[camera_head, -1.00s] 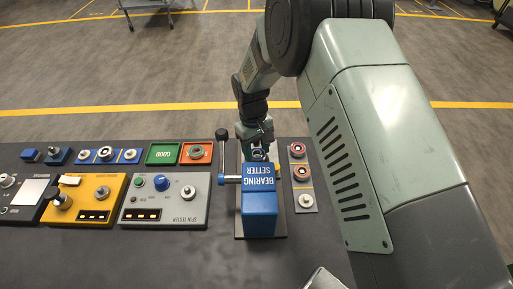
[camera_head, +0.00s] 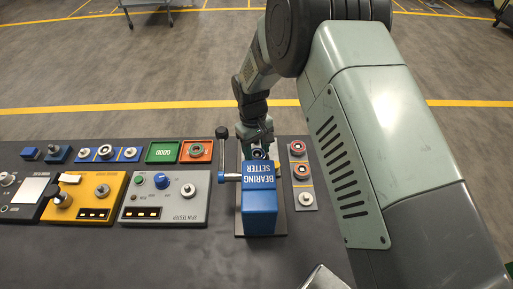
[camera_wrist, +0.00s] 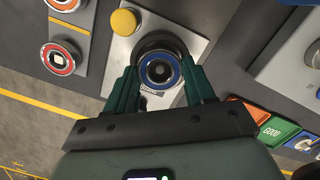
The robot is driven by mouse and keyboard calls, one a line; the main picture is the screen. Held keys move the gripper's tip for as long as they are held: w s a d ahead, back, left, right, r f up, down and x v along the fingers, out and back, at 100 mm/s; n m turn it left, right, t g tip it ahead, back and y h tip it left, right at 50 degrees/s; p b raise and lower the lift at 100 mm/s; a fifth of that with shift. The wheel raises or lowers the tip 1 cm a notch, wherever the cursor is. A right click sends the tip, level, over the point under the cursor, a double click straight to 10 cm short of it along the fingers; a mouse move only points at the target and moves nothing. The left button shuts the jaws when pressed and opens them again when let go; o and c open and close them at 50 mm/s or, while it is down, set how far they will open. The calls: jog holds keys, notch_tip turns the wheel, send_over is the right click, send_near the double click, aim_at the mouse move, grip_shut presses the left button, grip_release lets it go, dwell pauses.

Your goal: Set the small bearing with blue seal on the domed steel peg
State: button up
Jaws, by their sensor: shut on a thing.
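My gripper (camera_wrist: 160,82) is shut on the small bearing with a blue seal (camera_wrist: 160,86), a steel ring with a blue band and a dark centre, held between the two green fingers. It is over the dark round seat (camera_wrist: 158,40) on the bearing setter's base plate. I cannot tell whether the bearing touches the seat. In the head view my gripper (camera_head: 258,143) is just behind the blue bearing setter block (camera_head: 259,212), which partly hides the fingertips and the bearing. I cannot make out a domed peg under the bearing.
A grey strip (camera_head: 309,185) with red-ringed bearings and a bare post stands close on the right. The setter's lever (camera_head: 222,134) rises on the left. The spin tester (camera_head: 152,211), yellow station (camera_head: 101,211), green tray (camera_head: 163,153) and orange tray (camera_head: 197,150) are further left.

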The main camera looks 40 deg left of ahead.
jog(key=o, duration=1.5)
notch_tip(320, 180, up, 8)
dwell(0.8)
dwell(0.4)
